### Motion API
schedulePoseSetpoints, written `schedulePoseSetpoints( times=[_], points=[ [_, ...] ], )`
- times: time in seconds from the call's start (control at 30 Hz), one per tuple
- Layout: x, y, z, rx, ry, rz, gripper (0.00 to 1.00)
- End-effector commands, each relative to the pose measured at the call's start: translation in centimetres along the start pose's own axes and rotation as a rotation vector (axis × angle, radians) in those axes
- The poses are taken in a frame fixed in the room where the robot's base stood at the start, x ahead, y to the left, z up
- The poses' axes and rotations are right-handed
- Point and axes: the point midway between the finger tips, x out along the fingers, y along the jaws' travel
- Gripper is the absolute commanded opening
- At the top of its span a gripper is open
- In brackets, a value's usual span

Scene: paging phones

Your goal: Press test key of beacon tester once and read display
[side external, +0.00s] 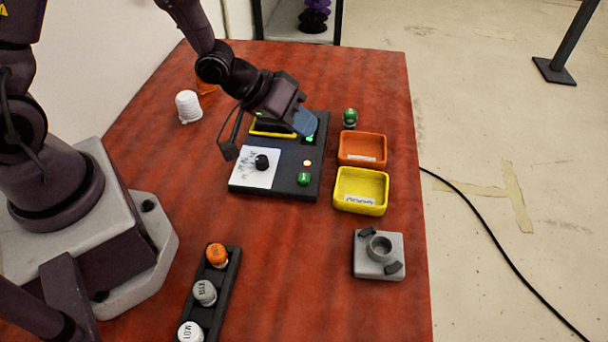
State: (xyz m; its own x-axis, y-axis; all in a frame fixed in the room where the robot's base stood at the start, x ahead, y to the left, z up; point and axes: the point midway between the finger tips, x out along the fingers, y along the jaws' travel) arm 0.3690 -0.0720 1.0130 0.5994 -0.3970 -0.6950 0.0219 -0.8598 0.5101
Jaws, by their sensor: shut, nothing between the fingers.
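The beacon tester seems to be the dark panel box (236,187) in the middle of the table. It carries a white plate with a black knob (262,162), a small lit lamp (307,162) and a green key or button (303,179) near its front right corner. My gripper (306,123) is shut and empty, over the back right of the panel. It partly hides that window and a yellow-rimmed recess (270,131). I cannot tell whether it touches the panel.
An orange tray (362,138) and yellow tray (360,203) stand right of the panel, with a green-topped piece (350,117) behind. A grey fixture (366,266) is at front right. A dark rack (226,293) holds several capped pieces. A white ribbed piece (188,106) stands back left.

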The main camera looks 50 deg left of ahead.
Motion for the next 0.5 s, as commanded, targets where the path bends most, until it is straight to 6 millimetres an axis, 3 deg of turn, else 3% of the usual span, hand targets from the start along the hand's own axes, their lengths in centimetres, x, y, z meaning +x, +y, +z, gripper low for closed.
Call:
schedulePoseSetpoints(
  times=[0.27, 0.5],
  points=[
    [0.4, -0.3, 0.3, 0.001, -0.003, 0.0, 0.0],
    [2.5, -1.9, 2.0, -0.001, -0.007, -0.004, 0.0]
  ],
)
